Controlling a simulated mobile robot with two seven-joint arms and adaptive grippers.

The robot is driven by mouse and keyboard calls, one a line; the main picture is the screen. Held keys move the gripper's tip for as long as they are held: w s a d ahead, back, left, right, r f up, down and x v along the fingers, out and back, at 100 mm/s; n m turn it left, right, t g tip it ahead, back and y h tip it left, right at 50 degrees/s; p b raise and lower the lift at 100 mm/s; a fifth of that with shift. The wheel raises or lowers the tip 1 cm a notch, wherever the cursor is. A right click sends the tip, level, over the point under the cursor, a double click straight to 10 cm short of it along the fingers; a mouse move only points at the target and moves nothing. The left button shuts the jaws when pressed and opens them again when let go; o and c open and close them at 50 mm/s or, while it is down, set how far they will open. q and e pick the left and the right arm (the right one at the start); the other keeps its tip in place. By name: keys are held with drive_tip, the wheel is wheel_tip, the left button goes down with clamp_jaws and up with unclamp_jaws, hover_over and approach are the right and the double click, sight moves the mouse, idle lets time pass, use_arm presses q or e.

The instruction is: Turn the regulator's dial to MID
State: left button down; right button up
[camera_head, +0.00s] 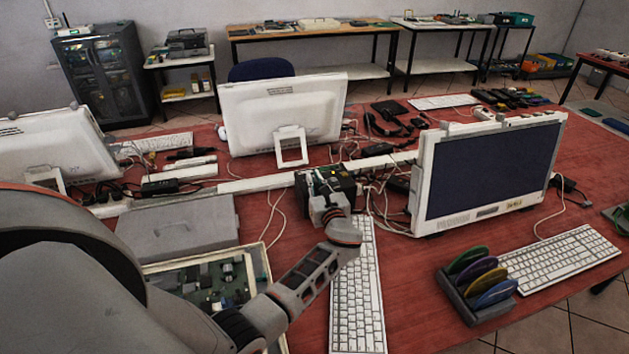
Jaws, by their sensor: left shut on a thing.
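The regulator appears to be the black box (345,181) in the middle of the red table, behind the keyboard. My left arm reaches in from the lower left. My left gripper (322,194) is at the front and top of this box, shut on a small part there that looks to be the dial. The gripper covers the dial, so its markings and setting cannot be read. My right gripper is not in view.
A white keyboard (357,300) lies just in front of the box. A monitor (490,172) stands to the right, with a rack of coloured discs (478,283) before it. Cables (385,205) tangle beside the box. A grey case (178,226) and an open electronics tray (259,262) lie left.

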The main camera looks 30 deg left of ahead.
use_arm(q)
drive_tip(key=c, duration=2.1)
unclamp_jaws()
drive_tip(key=shift+c, duration=0.2)
drive_tip(key=v, duration=1.2)
